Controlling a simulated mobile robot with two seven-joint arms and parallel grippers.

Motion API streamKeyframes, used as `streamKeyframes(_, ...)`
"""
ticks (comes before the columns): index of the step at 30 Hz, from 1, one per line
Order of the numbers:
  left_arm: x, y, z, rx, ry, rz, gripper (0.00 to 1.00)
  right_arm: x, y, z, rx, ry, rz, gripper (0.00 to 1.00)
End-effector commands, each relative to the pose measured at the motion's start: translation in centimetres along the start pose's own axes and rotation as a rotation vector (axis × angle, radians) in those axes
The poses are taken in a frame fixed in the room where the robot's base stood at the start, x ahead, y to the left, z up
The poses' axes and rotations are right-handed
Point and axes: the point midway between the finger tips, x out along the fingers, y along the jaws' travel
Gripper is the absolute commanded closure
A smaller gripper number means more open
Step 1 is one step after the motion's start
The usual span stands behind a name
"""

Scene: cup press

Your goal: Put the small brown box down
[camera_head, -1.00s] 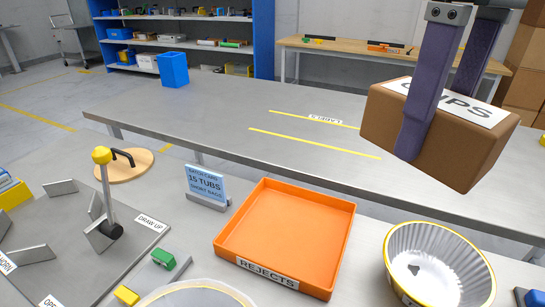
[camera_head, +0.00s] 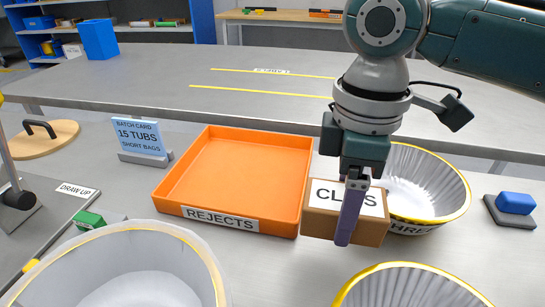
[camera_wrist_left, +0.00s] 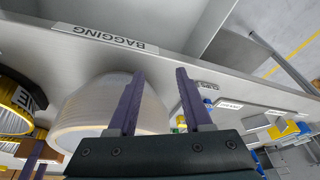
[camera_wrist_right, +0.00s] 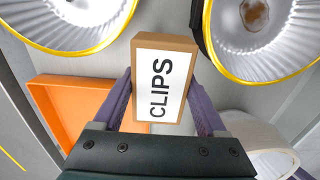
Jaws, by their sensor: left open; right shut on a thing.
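The small brown box (camera_head: 372,230), with a white CLIPS label, is in my right gripper (camera_head: 350,210), held just right of the orange REJECTS tray (camera_head: 270,226). One purple finger crosses its near side; the other is mostly hidden. In the right wrist view the box (camera_wrist_right: 165,44) is between the two fingers (camera_wrist_right: 161,90). The box is low over the grey table; I cannot tell if it touches. My left gripper (camera_wrist_left: 158,75) is open and empty in the left wrist view, with a whitish tub behind it. It is outside the head view.
A fluted tub with a yellow rim (camera_head: 425,180) stands close behind the box. Another fluted tub (camera_head: 410,290) is in front. A translucent tub (camera_head: 150,265) is at front left. A blue block (camera_head: 515,203) lies at the right. Some bare table lies right of the box.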

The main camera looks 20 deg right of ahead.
Motion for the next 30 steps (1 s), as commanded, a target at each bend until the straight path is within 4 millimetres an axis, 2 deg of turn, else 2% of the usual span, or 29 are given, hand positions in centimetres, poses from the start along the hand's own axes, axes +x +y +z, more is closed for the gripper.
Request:
streamKeyframes(1, 0.5, 0.1, 0.1, -0.002, 0.001, 0.001, 0.50, 1.2, -0.1, 0.0, 0.000, -0.001, -0.002, 0.84)
streamKeyframes(8, 0.9, 0.3, 0.2, -0.007, 0.002, 0.007, 0.50, 3.0, 0.0, 0.0, 0.000, 0.000, 0.000, 0.84)
streamKeyframes(15, 2.2, 0.3, 0.6, -0.007, 0.002, 0.007, 0.50, 6.6, -0.1, 0.0, 0.001, -0.001, -0.002, 0.84)
streamKeyframes(27, 2.2, 0.2, 0.6, -0.002, 0.002, 0.003, 0.50, 7.0, 0.0, 0.0, 0.000, 0.000, 0.000, 0.84)
streamKeyframes(28, 2.1, 0.2, 0.6, -0.001, 0.001, 0.002, 0.50, 6.9, 0.0, 0.0, 0.000, 0.000, 0.000, 0.22)
streamKeyframes(30, 2.1, 0.1, 0.6, 0.000, 0.001, 0.001, 0.50, 6.9, 0.0, 0.0, 0.000, 0.000, 0.000, 0.14)
